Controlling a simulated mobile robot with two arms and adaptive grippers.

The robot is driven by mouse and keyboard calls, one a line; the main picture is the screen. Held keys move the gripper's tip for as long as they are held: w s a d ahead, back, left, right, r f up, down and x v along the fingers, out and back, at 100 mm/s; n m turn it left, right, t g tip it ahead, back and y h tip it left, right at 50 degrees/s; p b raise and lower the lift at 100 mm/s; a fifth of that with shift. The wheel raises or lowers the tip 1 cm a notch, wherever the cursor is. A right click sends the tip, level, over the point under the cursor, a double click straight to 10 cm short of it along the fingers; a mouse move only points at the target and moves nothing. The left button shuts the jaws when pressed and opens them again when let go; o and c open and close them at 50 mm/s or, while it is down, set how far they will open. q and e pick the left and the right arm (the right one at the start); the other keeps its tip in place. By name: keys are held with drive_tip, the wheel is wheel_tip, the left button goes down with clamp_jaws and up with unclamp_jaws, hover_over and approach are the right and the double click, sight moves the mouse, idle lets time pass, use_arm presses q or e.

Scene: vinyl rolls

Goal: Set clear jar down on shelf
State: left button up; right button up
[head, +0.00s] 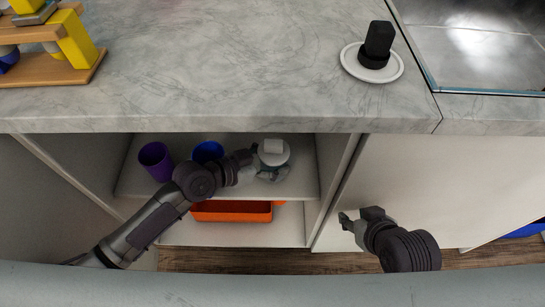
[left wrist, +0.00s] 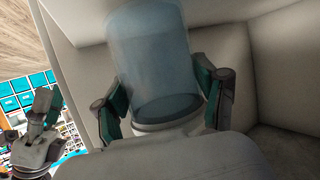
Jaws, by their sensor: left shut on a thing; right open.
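My left gripper (head: 258,171) reaches into the cabinet and is shut on the jar. In the left wrist view, the bluish see-through jar (left wrist: 158,62) stands between the two fingers (left wrist: 168,98), with a white ring at one end. I cannot tell whether its base touches the shelf. My right gripper (head: 347,221) is open and empty in front of the cabinet door.
A purple cup (head: 156,160) and a blue cup (head: 207,151) stand on the shelf, left of the jar. An orange bin (head: 231,211) lies below. The cabinet's right side wall is close to the jar. The countertop (head: 220,65) overhangs the shelf.

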drive_tip(key=shift+w, duration=0.15)
idle(0.3)
use_arm(q)
drive_tip(key=shift+s+d+f+b, duration=0.1)
drive_tip(key=shift+f+b, duration=0.3)
use_arm(e)
drive_tip(key=shift+w+f+t, duration=0.1)
drive_tip(key=shift+w+t, duration=0.15)
drive_tip(key=shift+t, duration=0.25)
